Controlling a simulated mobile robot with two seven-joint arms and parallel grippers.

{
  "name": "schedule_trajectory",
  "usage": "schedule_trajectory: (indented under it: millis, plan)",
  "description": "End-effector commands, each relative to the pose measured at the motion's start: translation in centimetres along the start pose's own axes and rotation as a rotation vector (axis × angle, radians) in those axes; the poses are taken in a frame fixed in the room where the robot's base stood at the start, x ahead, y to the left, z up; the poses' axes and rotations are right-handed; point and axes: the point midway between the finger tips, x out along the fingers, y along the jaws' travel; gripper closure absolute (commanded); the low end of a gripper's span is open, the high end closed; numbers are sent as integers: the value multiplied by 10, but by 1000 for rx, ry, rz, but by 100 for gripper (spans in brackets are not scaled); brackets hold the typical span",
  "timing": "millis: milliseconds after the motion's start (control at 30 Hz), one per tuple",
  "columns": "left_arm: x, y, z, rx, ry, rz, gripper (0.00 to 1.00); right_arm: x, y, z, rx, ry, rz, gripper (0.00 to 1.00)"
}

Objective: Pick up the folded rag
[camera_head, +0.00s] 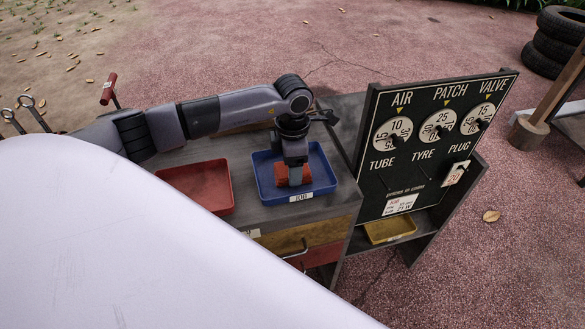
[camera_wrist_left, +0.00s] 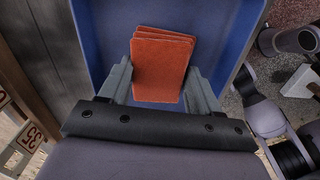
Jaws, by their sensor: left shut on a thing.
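The folded rag (camera_wrist_left: 162,68) is orange-red and layered, and lies in the blue tray (camera_wrist_left: 90,35) in the left wrist view. My left gripper (camera_wrist_left: 160,88) has a finger on each side of the rag and is shut on it. In the head view my left gripper (camera_head: 294,176) points down into the blue tray (camera_head: 325,172) with the rag (camera_head: 281,174) partly hidden behind it. I cannot tell whether the rag touches the tray floor. My right gripper is not in view.
An empty red tray (camera_head: 200,186) sits left of the blue tray on the cart top (camera_head: 262,222). The price board (camera_head: 430,140) stands close on the right. A yellow tray (camera_head: 388,229) is below it. Stacked tyres (camera_head: 553,45) are at the far right.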

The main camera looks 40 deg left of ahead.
Motion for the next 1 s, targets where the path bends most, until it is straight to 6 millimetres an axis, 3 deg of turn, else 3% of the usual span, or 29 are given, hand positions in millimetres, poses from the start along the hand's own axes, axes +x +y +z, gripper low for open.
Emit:
schedule_trajectory:
  millis: [167,367,800,1000]
  plan:
    - [-7,1,0,0,-1,1,67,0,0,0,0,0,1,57]
    - [-35,1,0,0,-3,3,67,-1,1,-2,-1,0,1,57]
    - [-156,1,1,-1,-4,4,67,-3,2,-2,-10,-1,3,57]
    - [-188,0,0,0,-1,1,67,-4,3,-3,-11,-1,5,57]
